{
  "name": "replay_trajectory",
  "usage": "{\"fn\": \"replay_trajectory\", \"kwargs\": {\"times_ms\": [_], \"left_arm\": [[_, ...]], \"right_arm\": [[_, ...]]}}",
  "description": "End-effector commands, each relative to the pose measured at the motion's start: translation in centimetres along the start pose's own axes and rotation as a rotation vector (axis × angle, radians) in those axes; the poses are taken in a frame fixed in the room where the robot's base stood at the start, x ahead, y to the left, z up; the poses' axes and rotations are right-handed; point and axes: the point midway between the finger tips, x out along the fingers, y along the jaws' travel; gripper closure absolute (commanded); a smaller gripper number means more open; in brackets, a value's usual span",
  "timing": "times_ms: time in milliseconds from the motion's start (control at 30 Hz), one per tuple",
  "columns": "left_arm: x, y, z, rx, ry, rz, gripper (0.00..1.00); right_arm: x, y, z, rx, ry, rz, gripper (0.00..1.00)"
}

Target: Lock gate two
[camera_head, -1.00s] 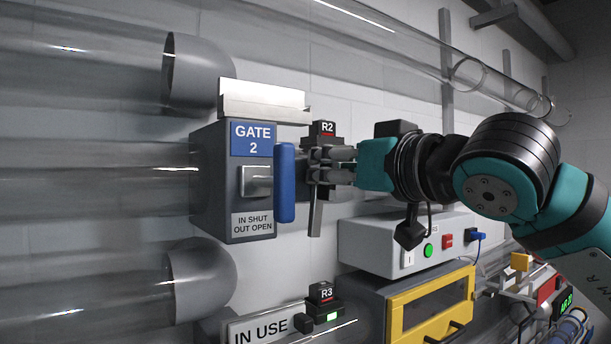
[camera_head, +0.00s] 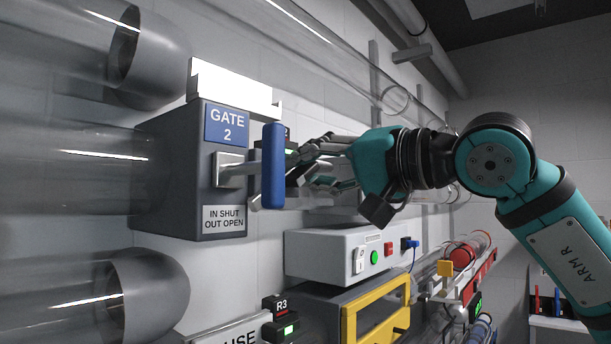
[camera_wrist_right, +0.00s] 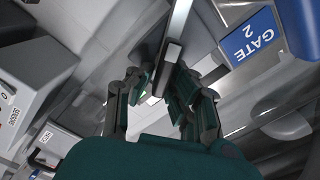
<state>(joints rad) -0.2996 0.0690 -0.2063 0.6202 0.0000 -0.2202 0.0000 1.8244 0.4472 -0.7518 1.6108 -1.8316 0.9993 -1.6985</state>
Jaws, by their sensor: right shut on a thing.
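The gate 2 box (camera_head: 226,185) is dark grey, with a blue "GATE 2" label and a plate reading "IN SHUT OUT OPEN". A blue upright handle (camera_head: 273,165) stands out from its front on a metal stem (camera_head: 231,172). My right gripper (camera_head: 300,165) is just right of and partly behind the handle in the head view. In the right wrist view, the gripper (camera_wrist_right: 165,88) has its fingers on both sides of a grey metal bar (camera_wrist_right: 169,62), and it is shut on that bar. The exact finger contact is partly hidden. My left gripper is out of view.
Clear tubes (camera_head: 75,172) run into the gate from the left. A bright metal ledge (camera_head: 232,90) sits above the box. Below are a grey control box (camera_head: 335,255) with buttons, a yellow-framed unit (camera_head: 375,312) and the R3 unit (camera_head: 281,320). The R2 sign is mostly hidden.

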Motion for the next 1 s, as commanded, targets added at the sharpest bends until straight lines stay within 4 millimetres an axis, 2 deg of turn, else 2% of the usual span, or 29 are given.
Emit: {"fn": "replay_trajectory", "kwargs": {"times_ms": [500,1000], "left_arm": [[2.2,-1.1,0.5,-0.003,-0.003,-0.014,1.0],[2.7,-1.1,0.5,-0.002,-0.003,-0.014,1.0]], "right_arm": [[0.0,0.8,0.2,0.417,0.0,0.001,1.0],[0.0,1.0,0.2,0.553,0.001,0.003,1.0]]}}
